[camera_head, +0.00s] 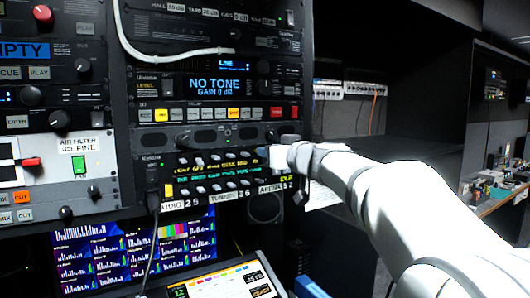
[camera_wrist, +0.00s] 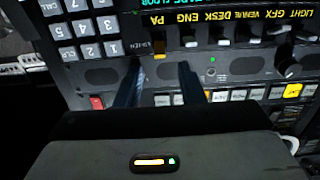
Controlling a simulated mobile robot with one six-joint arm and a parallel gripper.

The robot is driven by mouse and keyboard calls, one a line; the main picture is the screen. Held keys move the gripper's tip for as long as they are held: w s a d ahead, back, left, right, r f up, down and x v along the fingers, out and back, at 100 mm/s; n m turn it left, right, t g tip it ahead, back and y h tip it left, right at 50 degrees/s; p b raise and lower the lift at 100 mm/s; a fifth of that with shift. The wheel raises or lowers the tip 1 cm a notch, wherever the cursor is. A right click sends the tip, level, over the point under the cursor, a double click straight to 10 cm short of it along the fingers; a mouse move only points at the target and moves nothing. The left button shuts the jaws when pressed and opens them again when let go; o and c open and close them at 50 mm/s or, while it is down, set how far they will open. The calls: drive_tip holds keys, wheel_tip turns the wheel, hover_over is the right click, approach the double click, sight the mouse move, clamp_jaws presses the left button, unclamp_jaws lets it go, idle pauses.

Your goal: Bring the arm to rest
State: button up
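My white arm (camera_head: 400,200) reaches in from the lower right, stretched toward the equipment rack. My gripper (camera_head: 262,153) is at the rack front, by the right part of the intercom panel (camera_head: 215,186) with its lit green labels. In the wrist view, the two dark fingers of my gripper (camera_wrist: 161,66) stand apart, with the panel face visible between them. I see nothing held. I cannot tell whether the fingertips touch the panel.
The rack holds a NO TONE display (camera_head: 222,86) and a row of lit buttons (camera_head: 210,114). A white cable (camera_head: 170,57) hangs across it. Below are a monitor (camera_head: 130,248) and a tablet-like screen (camera_head: 225,283). A dark open bay (camera_head: 405,110) lies to the right, with a cluttered bench (camera_head: 500,185) beyond.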

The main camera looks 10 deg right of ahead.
drive_tip(key=shift+v, duration=1.15)
drive_tip(key=shift+f, duration=0.15)
drive_tip(key=s+d+f+m+g+h+b, duration=0.25)
drive_tip(key=s+f+h, duration=0.3)
drive_tip(key=f, duration=0.45)
drive_tip(key=s+d+f+m+g+h+b, duration=0.2)
drive_tip(key=s+d+f+m+h+b, duration=0.15)
drive_tip(key=s+f, duration=0.45)
drive_tip(key=s+a+f+n+g+y+b, duration=0.1)
drive_tip(key=s+a+f+g, duration=0.3)
drive_tip(key=s+f, duration=0.5)
drive_tip(key=s+a+f+n+g+y, duration=0.1)
drive_tip(key=s+a+f+g, duration=0.3)
drive_tip(key=s+f, duration=0.5)
wheel_tip(320, 180, down, 5)
drive_tip(key=shift+a+f+g+y+b, duration=0.2)
drive_tip(key=shift+g+y+b, duration=0.25)
drive_tip(key=shift+y, duration=0.35)
